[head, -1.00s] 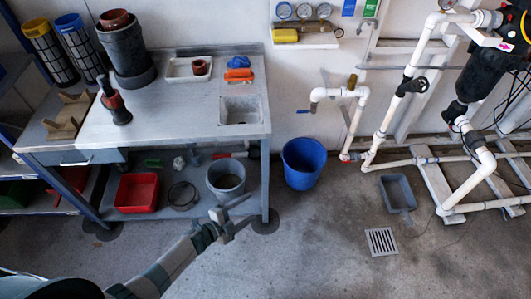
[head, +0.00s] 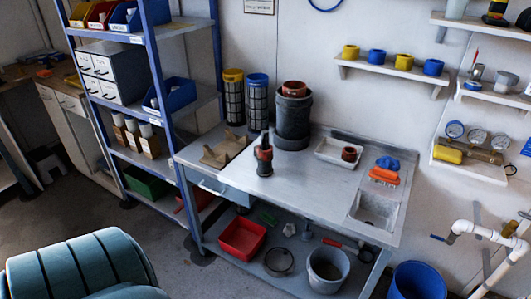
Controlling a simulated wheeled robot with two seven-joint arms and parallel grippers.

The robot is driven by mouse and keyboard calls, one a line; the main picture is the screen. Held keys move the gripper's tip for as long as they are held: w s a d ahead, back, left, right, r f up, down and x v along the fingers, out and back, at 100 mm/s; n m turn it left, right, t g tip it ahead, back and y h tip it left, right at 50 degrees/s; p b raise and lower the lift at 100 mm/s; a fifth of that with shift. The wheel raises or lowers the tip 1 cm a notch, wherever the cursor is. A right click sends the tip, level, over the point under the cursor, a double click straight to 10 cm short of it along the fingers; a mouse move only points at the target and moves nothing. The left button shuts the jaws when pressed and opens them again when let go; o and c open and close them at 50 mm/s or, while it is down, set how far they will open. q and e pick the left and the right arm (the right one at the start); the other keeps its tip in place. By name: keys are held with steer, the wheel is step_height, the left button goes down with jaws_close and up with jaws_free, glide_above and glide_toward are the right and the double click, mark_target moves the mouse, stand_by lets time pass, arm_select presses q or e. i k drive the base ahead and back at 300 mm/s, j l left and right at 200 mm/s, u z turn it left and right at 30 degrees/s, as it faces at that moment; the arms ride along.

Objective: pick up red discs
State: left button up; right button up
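No loose, flat red disc can be clearly made out. A reddish-brown round piece (head: 294,88) sits in the top of a dark canister (head: 293,118) at the back of the metal bench (head: 300,190). A smaller reddish-brown ring (head: 349,154) stands in a white tray (head: 332,147) to its right. A black and red fitting (head: 264,158) stands upright on the bench nearer the front. I cannot tell whether any of these is made of discs. Neither of my grippers is in view.
A blue-framed shelf rack (head: 150,75) stands left of the bench. Two filter cartridges (head: 257,98) stand beside the canister. Orange and blue items (head: 384,172) lie near the sink (head: 375,212). A red bin (head: 242,238) and a grey bucket (head: 328,268) are underneath. The bench's front middle is clear.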

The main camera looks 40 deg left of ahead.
mark_target(262, 155)
steer(key=i+j, duration=0.15)
steer(key=i, duration=0.4)
steer(key=i+j, duration=0.15)
steer(key=i, duration=0.4)
steer(key=u, duration=1.9)
